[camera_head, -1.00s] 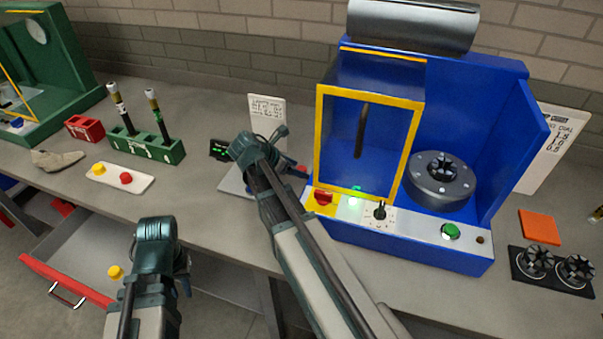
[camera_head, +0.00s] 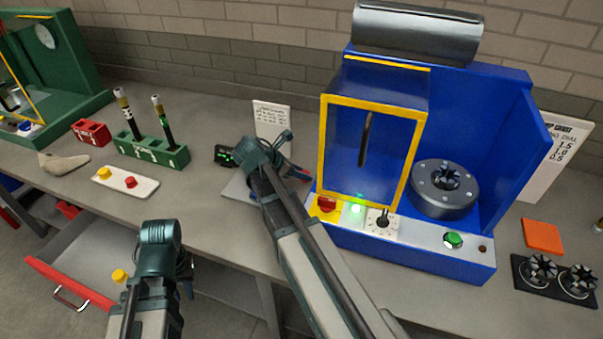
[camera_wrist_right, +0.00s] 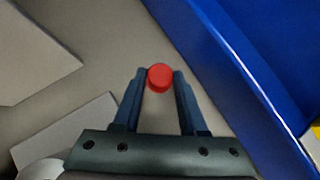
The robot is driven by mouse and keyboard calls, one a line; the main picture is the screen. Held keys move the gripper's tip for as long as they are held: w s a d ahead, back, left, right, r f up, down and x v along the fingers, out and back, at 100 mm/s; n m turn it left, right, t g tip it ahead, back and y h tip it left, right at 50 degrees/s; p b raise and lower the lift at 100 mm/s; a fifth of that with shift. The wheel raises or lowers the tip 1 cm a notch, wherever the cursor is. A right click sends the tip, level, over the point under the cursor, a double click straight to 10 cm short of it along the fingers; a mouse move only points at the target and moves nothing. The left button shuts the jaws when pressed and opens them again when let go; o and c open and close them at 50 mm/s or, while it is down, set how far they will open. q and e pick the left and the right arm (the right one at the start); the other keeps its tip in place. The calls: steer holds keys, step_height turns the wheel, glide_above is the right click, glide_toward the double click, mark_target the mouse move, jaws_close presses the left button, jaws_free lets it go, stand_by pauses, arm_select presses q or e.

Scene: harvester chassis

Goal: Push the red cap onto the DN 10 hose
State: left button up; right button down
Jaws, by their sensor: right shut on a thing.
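A small red cap (camera_wrist_right: 160,77) is between the fingertips of my right gripper (camera_wrist_right: 159,86), which is shut on it. In the head view, my right gripper is mostly hidden behind its own wrist, left of the blue machine. Two dark upright hoses with brass-coloured ends, a left one (camera_head: 127,115) and a right one (camera_head: 164,125), stand in a green rack (camera_head: 150,152). I cannot read which is DN 10. Another red cap (camera_head: 131,182) sits on a white tray (camera_head: 118,191). My left gripper (camera_head: 186,275) is low at the front, its fingers mostly hidden.
The blue machine (camera_head: 470,257) with a yellow-framed window stands right of my right arm. A red block (camera_head: 91,133) and a grey shoe-like form (camera_head: 62,163) are at the left. An open drawer (camera_head: 72,281) holds a yellow cap (camera_head: 119,276).

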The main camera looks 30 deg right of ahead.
step_height(320, 180, up, 3)
steer(key=p, duration=0.2)
steer(key=shift+r+p, duration=0.2)
steer(key=shift+p, duration=0.2)
steer(key=s+a, duration=0.2)
steer(key=a, duration=0.2)
steer(key=s+a, duration=0.3)
steer(key=a, duration=0.2)
steer(key=s+a, duration=0.2)
steer(key=a, duration=0.2)
steer(key=shift+s+a+r+p, duration=0.25)
steer(key=shift+a+r+p, duration=0.1)
steer(key=shift+a+r, duration=0.05)
steer(key=shift+s+a, duration=0.1)
steer(key=shift+a, duration=0.1)
